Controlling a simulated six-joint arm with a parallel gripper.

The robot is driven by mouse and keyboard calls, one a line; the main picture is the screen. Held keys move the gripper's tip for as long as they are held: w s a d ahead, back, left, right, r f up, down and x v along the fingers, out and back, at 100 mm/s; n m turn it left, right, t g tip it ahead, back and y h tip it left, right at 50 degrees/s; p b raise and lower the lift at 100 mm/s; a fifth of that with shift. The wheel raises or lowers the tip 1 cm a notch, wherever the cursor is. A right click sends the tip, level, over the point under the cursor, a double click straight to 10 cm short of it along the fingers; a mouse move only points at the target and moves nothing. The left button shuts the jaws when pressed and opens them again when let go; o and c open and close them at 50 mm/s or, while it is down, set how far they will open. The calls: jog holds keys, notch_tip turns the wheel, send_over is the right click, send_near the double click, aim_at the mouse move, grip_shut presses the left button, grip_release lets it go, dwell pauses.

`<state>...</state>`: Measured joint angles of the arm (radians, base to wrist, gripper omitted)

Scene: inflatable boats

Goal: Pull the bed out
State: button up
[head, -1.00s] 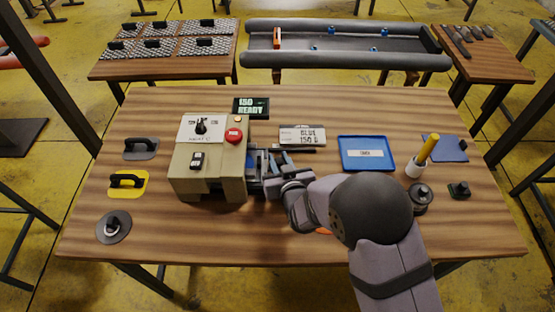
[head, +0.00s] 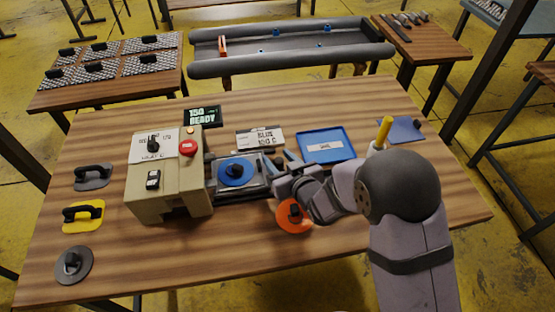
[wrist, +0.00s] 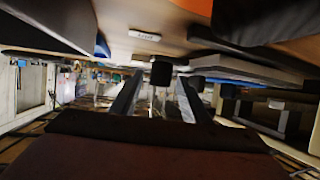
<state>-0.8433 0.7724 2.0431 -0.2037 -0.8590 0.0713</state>
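The grey bed (head: 222,195) extends from the right side of the beige machine (head: 185,202) on the table. A blue disc (head: 236,170) with a dark knob lies on it. My gripper (head: 279,160) is at the bed's right end, coming in from the right, with its two fingers visibly apart. In the wrist view, a small black block (wrist: 161,73) sits centred between the fingertips. Whether the fingers touch or clamp it cannot be told. The bed's handle is not clearly visible in the head view.
An orange disc (head: 293,216) lies just below my gripper. A blue tray (head: 326,158), label plate (head: 260,139) and yellow-handled tool (head: 384,131) are close by. The front table area is clear.

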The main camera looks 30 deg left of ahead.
jog(key=shift+d, duration=0.1)
jog(key=shift+b+v, duration=0.65)
jog(key=shift+v, duration=2.9)
jog(key=shift+r, duration=0.1)
jog(key=shift+w+a+r+m+t+h, duration=0.1)
jog(key=shift+a+m+t+h, duration=0.1)
jog(key=shift+a+m+t, duration=0.15)
jog(key=shift+a+r+m+t+h, duration=0.15)
jog(key=shift+a+t+h, duration=0.1)
jog(key=shift+a, duration=0.15)
jog(key=shift+a+r+m+t+h, duration=0.1)
jog(key=shift+a+m+t+h, duration=0.35)
jog(key=shift+m+t, duration=0.25)
jog(key=shift+s+a+m+t+h+b, duration=0.15)
jog(key=shift+s+m+t+h+b, duration=0.15)
jog(key=shift+s+m+t+h, duration=0.3)
jog(key=shift+s+d+f+m+h, duration=0.25)
jog(key=shift+s+f+m+h, duration=0.15)
jog(key=shift+s+m+h, duration=0.3)
jog(key=shift+w, duration=0.15)
jog(key=shift+p+x, duration=0.45)
jog(key=shift+x, duration=3.2)
